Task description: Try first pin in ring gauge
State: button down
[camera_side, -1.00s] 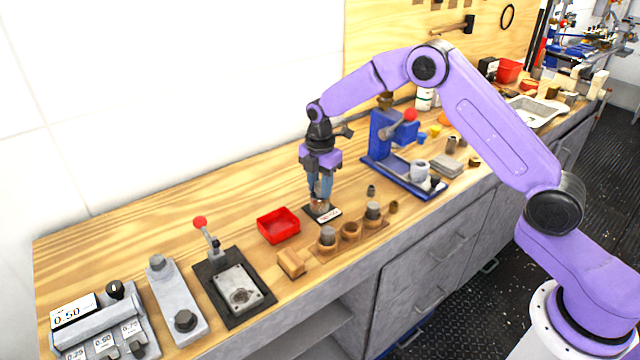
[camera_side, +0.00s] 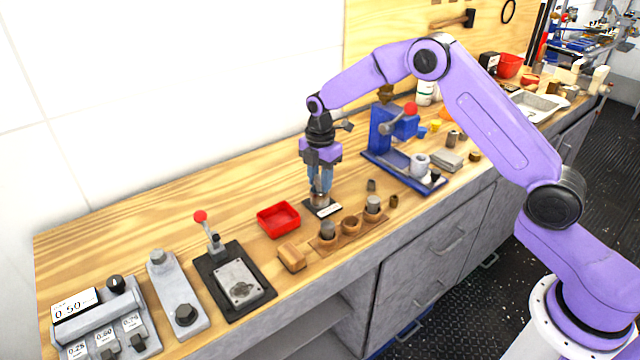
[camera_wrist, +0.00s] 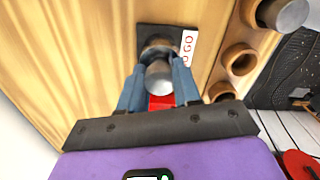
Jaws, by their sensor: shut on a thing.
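My gripper (camera_side: 320,190) points down over the small black plate of the ring gauge, its blue fingers shut on a grey metal pin (camera_wrist: 158,80). The pin also shows between the fingertips in the wrist view (camera_wrist: 158,88). The ring gauge (camera_wrist: 158,46) is a dark round metal piece on a black plate with a white label in red letters, partly reading "GO". The pin overlaps the ring in the wrist view; I cannot tell whether it is inside the bore.
A wooden rack (camera_side: 338,240) stands just in front, with grey pins in its left and right cups and an empty middle cup (camera_side: 350,225). A red tray (camera_side: 279,220) lies left. A blue press (camera_side: 384,135) stands behind right.

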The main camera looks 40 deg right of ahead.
aim_at(320, 177)
jog(key=shift+r, duration=2.65)
